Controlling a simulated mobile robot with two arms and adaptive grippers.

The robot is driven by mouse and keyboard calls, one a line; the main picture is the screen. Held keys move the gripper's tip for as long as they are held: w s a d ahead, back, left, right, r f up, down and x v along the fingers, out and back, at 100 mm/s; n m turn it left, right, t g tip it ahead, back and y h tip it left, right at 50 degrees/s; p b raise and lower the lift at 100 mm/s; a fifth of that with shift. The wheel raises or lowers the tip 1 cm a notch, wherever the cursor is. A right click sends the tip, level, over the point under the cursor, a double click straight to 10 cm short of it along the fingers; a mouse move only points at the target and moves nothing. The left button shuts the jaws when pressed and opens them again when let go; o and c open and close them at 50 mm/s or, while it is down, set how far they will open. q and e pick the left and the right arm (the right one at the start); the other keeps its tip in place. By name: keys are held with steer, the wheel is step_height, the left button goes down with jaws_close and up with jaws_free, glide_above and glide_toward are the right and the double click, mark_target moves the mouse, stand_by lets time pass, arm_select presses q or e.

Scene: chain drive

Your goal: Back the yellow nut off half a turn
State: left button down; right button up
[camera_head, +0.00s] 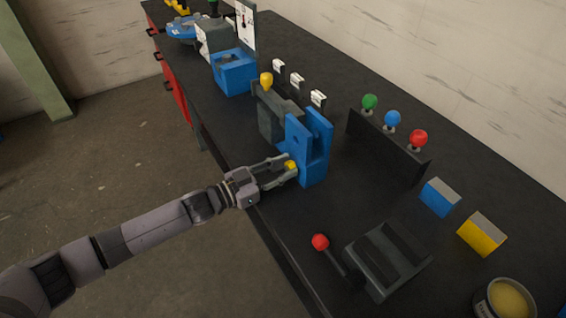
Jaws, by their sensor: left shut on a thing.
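The yellow nut (291,166) sits low on the near side of the blue upright bracket (313,150), close to the bench's front edge. My left gripper (285,170) reaches in from the left and is shut on the yellow nut, with a finger on either side of it. The fingers hide part of the nut, and its turn angle cannot be made out. My right gripper is not in view.
A grey block with a yellow knob (266,80) adjoins the bracket. A dark rack (388,149) holds green, blue and red knobs. A red-knobbed lever (320,242) stands nearer, beside a dark block (388,258). Black bench top (300,215) is clear between.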

arm_select(q)
steer(key=shift+n+p, duration=0.55)
steer(key=shift+n, duration=0.55)
steer(key=c, duration=1.3)
jaws_free()
steer(key=shift+w, duration=0.1)
steer(key=shift+a, duration=0.15)
steer(key=v, duration=1.2)
